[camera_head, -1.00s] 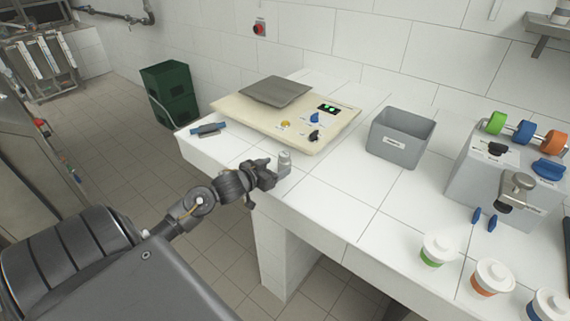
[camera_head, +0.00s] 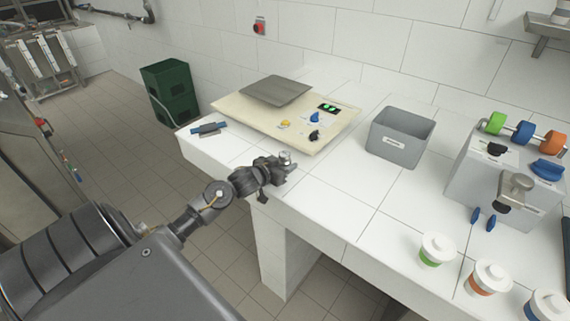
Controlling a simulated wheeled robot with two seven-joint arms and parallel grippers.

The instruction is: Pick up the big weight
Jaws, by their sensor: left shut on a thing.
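The big weight (camera_head: 285,156) is a small metallic grey cylinder with a knob on top. It stands upright near the front left edge of the white tiled counter, in front of the scale. My left gripper (camera_head: 283,165) is shut on the weight, and its dark fingers hide most of the lower body. I cannot tell whether the weight touches the counter. My right gripper is not in view.
A beige scale (camera_head: 240,108) with a grey plate (camera_head: 276,91) stands behind the weight. A blue-handled tool (camera_head: 209,129) lies left. A grey bin (camera_head: 396,150), a grey dispenser (camera_head: 470,184) and lidded cups (camera_head: 437,249) stand to the right. Counter between bin and weight is clear.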

